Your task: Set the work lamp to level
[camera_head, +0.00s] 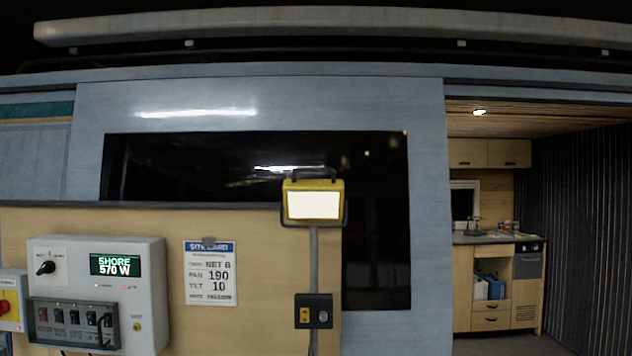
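The work lamp (313,205) is a yellow box with a bright white panel, held in a dark bracket on top of a grey pole (313,262). Its lit panel faces me and a dark handle shows on top. I cannot tell its exact tilt from this view. A site card (209,274) on the wooden panel left of the lamp reads PAN 190 and TILT 10; its smaller lines are hard to read. A black box (314,311) with a yellow switch and a round knob or socket sits low on the pole. Neither of my grippers is in view.
A grey power box (97,295) with a green display reading SHORE 570 W, a black knob and a row of breakers is at the lower left. A red knob (5,307) sits at the left edge. The van's open doorway shows a kitchen cabinet (462,290) at the right.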

